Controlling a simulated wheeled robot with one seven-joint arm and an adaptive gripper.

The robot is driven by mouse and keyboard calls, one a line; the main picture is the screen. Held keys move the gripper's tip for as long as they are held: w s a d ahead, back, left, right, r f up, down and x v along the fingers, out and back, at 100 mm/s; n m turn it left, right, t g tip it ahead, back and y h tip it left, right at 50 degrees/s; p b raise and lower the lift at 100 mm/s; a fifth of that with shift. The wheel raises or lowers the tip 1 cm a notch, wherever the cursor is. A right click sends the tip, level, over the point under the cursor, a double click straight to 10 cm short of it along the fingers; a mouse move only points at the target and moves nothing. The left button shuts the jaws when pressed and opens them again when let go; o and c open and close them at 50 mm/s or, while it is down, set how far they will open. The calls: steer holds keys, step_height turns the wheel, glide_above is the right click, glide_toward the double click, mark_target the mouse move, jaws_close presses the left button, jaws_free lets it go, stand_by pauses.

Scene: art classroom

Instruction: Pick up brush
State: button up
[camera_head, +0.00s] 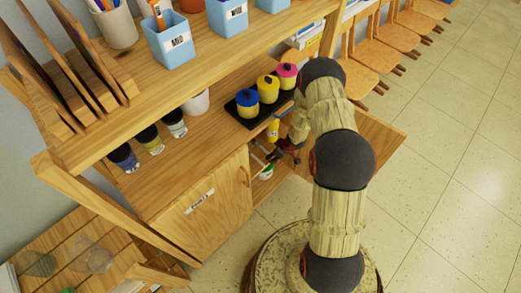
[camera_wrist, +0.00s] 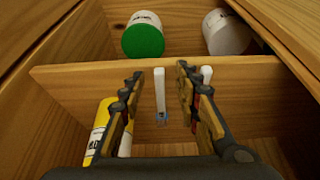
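A thin white stick with a bluish lower end, which looks like the brush (camera_wrist: 160,92), stands upright against a wooden board in the wrist view. My gripper (camera_wrist: 160,74) is open, with one finger on each side of the stick and a gap on both sides. A second white-topped stick (camera_wrist: 207,75) shows just right of the right finger and is partly hidden by it. In the head view my gripper (camera_head: 286,150) is at the open lower compartment of the wooden cabinet, where the brush cannot be made out clearly.
The wooden board (camera_wrist: 85,85) crosses the compartment. Behind it are a green-lidded jar (camera_wrist: 143,38) and a white jar (camera_wrist: 227,34). A yellow bottle (camera_wrist: 97,133) is close to the left finger. Cabinet walls are near both sides. An open door (camera_head: 368,140) stands right of my arm.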

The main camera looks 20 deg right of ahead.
steer(key=shift+w+f, duration=0.2)
steer(key=shift+f, duration=0.15)
steer(key=shift+r, duration=0.1)
steer(key=shift+c, duration=1.1)
jaws_close()
